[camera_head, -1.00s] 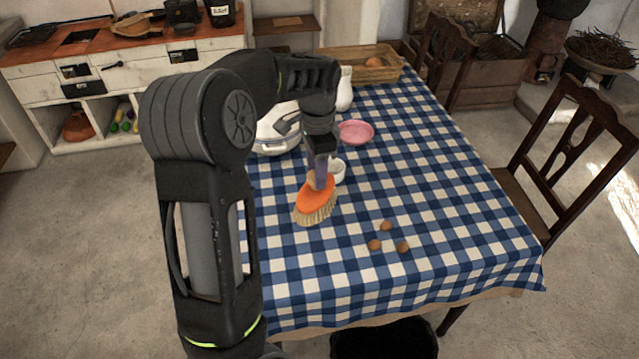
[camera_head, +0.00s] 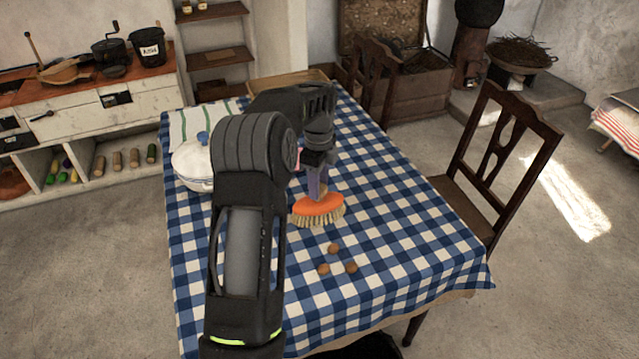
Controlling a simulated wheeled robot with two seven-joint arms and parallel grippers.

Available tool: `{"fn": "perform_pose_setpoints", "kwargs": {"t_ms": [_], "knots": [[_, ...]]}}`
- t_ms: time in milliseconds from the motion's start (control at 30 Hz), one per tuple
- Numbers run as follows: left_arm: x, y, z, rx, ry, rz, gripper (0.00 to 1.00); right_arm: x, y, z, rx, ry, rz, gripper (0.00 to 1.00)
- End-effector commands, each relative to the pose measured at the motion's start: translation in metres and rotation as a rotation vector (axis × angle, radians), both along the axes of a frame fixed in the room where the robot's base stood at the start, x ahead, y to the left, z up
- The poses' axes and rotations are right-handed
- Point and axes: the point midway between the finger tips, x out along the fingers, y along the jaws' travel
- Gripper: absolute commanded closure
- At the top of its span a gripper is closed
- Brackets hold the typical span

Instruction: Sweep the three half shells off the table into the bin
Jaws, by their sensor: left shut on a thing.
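The three half shells are small and brown and lie close together on the blue checked tablecloth: one at the back (camera_head: 333,248), one at the front left (camera_head: 323,269) and one at the right (camera_head: 351,266). My left gripper (camera_head: 318,182) is shut on an orange brush (camera_head: 318,206) with pale bristles pointing down. The brush is behind the shells, a short way up the table (camera_head: 417,242) from them, apart from them. I cannot tell whether its bristles touch the cloth. A dark round shape, probably the bin (camera_head: 365,347), shows at the bottom edge below the table's front. My right gripper is not in view.
A white lidded tureen (camera_head: 193,162) stands at the table's left, by a striped cloth (camera_head: 205,119). A wooden tray (camera_head: 290,80) is at the far end, partly behind my arm. A chair (camera_head: 507,150) stands at the right. The cloth around the shells is clear.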

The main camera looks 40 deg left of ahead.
Motion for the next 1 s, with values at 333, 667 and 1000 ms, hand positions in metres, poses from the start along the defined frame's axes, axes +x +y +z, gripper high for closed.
{"fn": "perform_pose_setpoints", "kwargs": {"t_ms": [333,667,1000], "knots": [[0.0,0.0,-0.014,0.0,-0.001,0.001,0.92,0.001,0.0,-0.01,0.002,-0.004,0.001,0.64],[0.0,0.0,-0.039,0.0,0.0,0.001,0.92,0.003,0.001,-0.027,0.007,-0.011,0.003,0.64],[0.0,0.0,-0.064,0.0,-0.001,0.002,0.92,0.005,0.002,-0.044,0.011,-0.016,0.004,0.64]]}}
